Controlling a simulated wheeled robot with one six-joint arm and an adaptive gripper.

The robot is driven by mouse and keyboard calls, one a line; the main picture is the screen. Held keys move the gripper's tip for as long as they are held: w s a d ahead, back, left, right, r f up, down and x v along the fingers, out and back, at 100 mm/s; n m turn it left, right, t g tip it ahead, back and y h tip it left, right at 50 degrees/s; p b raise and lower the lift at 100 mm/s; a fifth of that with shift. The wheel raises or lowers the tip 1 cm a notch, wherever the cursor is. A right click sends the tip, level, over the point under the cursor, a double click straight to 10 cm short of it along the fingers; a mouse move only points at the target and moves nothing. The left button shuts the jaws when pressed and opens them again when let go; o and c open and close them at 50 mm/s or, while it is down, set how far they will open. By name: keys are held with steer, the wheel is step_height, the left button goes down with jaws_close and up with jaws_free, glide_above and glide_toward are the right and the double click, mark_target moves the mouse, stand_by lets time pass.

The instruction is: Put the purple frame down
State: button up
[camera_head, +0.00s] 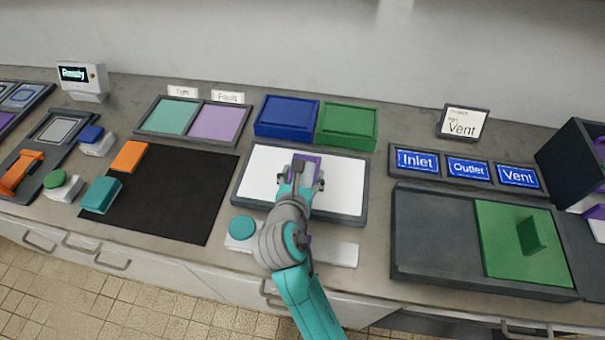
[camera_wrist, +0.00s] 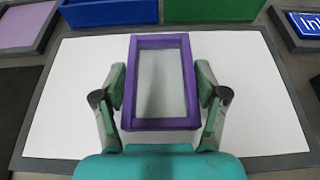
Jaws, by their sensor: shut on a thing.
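The purple frame (camera_wrist: 161,124) is a small upright-looking rectangle with a pale, see-through middle, seen in the wrist view. My gripper (camera_wrist: 161,88) has a finger on each long side of it and is shut on it. In the head view my gripper (camera_head: 300,182) is over the white panel (camera_head: 258,182) with a dark grey border, and the purple frame (camera_head: 308,158) is mostly hidden behind it. The white panel (camera_wrist: 70,100) lies under the frame in the wrist view. I cannot tell whether the frame touches the panel.
A blue box (camera_head: 287,117) and a green box (camera_head: 347,125) stand behind the panel. A black mat (camera_head: 170,205) lies to the left with orange and teal blocks at its edge. A grey tray (camera_head: 434,232) with a green plate (camera_head: 505,235) is on the right. A teal button (camera_head: 242,228) is in front.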

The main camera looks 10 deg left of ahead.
steer(key=shift+f, duration=0.15)
steer(key=o, duration=1.3)
